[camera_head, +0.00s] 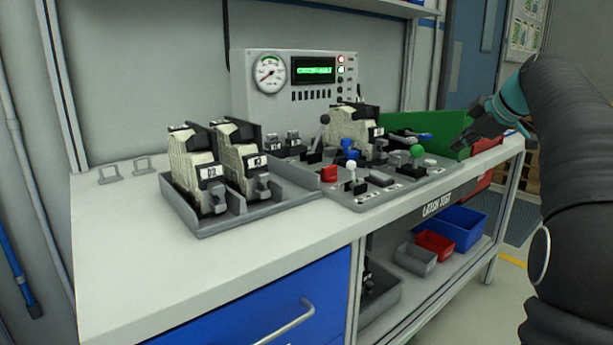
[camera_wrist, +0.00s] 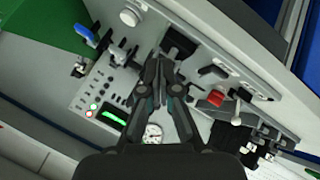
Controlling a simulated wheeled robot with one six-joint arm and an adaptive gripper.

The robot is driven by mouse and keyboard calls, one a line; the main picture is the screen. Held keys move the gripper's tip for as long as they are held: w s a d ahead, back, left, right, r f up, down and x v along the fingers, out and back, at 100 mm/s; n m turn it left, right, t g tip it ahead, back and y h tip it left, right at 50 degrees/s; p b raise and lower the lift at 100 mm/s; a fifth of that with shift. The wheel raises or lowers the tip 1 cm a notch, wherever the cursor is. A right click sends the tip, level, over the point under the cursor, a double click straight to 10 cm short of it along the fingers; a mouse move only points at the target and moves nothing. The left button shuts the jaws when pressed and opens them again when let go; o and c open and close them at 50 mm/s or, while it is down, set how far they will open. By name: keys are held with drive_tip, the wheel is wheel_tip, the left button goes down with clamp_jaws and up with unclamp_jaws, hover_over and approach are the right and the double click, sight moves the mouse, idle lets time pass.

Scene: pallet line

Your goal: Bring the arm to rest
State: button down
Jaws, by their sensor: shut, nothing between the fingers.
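My arm (camera_head: 575,130) is at the right of the head view, dark with a teal band near the wrist. My gripper (camera_head: 466,141) points down and left beside the green panel at the right end of the bench. In the wrist view my gripper (camera_wrist: 164,68) is shut with its fingers together and nothing between them. It appears above the test panel (camera_wrist: 205,62); contact with anything cannot be told.
A grey tray (camera_head: 235,215) holds two labelled units (camera_head: 197,170) on the bench. The test panel carries levers and another unit (camera_head: 350,128). A gauge box (camera_head: 292,85) stands behind. A green panel (camera_head: 425,122) is close to my gripper. The bench's front left is clear.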

drive_tip(key=s+f+m+g+h, duration=0.25)
drive_tip(key=s+f+m, duration=0.45)
drive_tip(key=f+m, duration=0.55)
drive_tip(key=s+a+f, duration=0.4)
drive_tip(key=s+a, duration=0.2)
drive_tip(key=s, duration=0.4)
drive_tip(key=s+a+f, duration=0.5)
drive_tip(key=s+a, duration=0.1)
drive_tip(key=s, duration=0.5)
drive_tip(key=s+a+f, duration=0.4)
drive_tip(key=s+a, duration=0.3)
drive_tip(key=s, duration=0.3)
drive_tip(key=shift+s+f+h, duration=0.15)
drive_tip(key=shift+f+h, duration=0.1)
drive_tip(key=shift+h, duration=0.1)
